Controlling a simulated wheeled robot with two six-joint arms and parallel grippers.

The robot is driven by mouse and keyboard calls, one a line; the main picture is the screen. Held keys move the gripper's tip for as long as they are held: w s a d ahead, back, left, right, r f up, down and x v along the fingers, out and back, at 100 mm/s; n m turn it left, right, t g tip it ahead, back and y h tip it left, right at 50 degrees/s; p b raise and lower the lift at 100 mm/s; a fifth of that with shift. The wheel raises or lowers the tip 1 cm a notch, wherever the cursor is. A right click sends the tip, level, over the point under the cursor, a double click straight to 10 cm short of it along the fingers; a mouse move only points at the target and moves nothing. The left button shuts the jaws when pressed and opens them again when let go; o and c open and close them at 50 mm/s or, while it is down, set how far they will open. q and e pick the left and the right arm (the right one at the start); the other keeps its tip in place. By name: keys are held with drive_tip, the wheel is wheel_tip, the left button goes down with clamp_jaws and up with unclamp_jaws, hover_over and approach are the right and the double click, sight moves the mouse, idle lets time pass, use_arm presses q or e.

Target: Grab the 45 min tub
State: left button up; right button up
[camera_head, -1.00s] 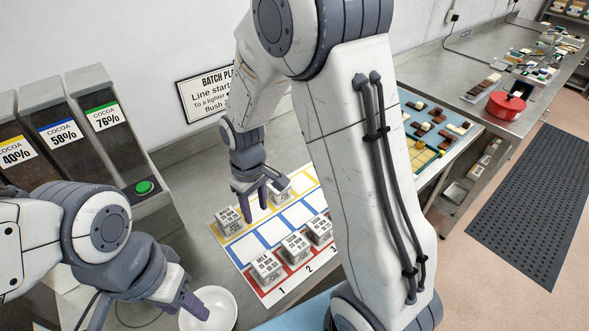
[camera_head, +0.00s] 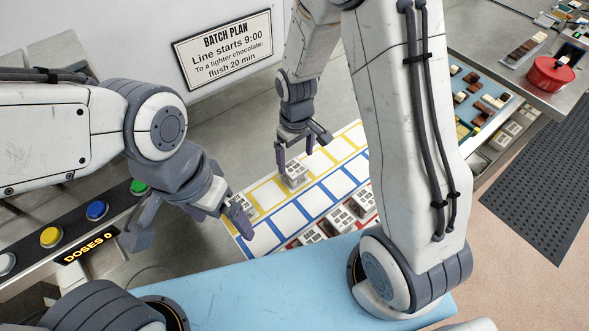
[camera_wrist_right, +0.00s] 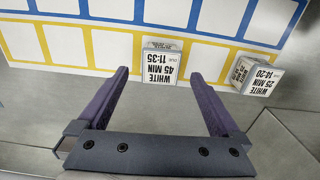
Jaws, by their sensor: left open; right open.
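The 45 min tub, a small pale block labelled WHITE 45 MIN 11:35, shows in the right wrist view (camera_wrist_right: 161,64) with its label upside down. In the head view it stands in the yellow row (camera_head: 293,176). My right gripper (camera_head: 295,154) is open just above it. In the right wrist view the fingertips (camera_wrist_right: 160,74) flank the tub with a gap on each side. A second tub, WHITE 25 MIN 14:20 (camera_wrist_right: 258,75), stands to the right there. My left gripper (camera_head: 170,222) is open near that tub (camera_head: 243,204), at the left end of the row.
The board (camera_head: 322,200) has yellow, blue and red rows of white cells. Several tubs (camera_head: 340,218) stand in the red row, partly behind my right arm. A dispenser panel with coloured buttons (camera_head: 97,211) is at left. The batch plan sign (camera_head: 225,48) hangs on the wall.

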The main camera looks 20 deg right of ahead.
sight(294, 168)
drive_tip(key=f+p, duration=0.1)
drive_tip(key=f, duration=0.1)
drive_tip(key=f+p, duration=0.1)
drive_tip(key=f, duration=0.2)
drive_tip(key=shift+w+a, duration=0.15)
drive_tip(key=shift+w, duration=0.05)
drive_tip(key=shift+f, duration=0.4)
drive_tip(key=c, duration=1.4)
